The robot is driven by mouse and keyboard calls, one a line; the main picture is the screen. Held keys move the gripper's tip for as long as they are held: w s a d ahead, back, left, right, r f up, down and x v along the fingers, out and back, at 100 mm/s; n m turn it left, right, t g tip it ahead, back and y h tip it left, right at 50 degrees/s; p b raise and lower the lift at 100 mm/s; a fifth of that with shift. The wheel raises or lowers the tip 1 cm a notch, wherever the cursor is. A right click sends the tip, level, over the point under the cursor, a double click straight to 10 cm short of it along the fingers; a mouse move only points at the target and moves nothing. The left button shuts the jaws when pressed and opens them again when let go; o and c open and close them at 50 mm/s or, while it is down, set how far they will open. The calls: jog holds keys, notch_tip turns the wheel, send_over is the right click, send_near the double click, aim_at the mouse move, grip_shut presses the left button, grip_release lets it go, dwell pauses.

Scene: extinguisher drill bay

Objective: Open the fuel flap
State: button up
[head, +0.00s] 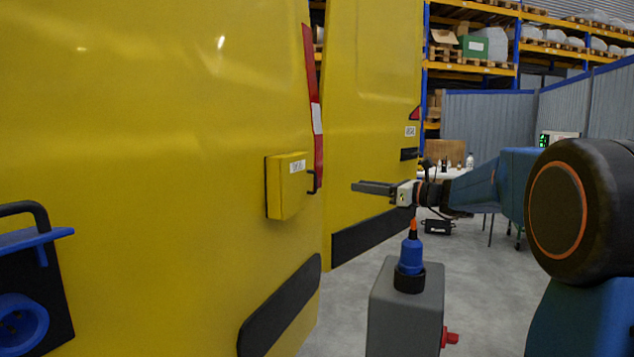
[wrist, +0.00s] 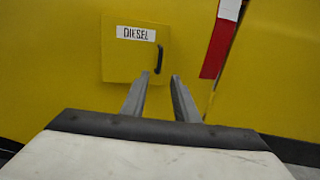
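The fuel flap (head: 286,188) is a yellow square box-like cover on the yellow vehicle side, closed, with a small white label. In the wrist view the flap (wrist: 120,60) reads DIESEL. Its dark handle (head: 312,183) is on the right edge; it also shows in the wrist view (wrist: 159,58). My gripper (head: 354,187) is to the right of the handle, apart from it. In the wrist view my gripper's (wrist: 158,78) two fingers are spread with nothing between them, just below the handle.
A red and white strip (head: 316,118) runs down the panel edge beside the flap. A grey post (head: 405,310) with a blue plug (head: 411,255) stands below my gripper. A blue socket cover (head: 30,239) is at left. A table and shelves stand behind.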

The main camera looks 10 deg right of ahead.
aim_at(302, 184)
jog(key=x, duration=1.5)
jog(key=shift+w+a, duration=0.15)
jog(key=shift+w, duration=0.05)
grip_shut()
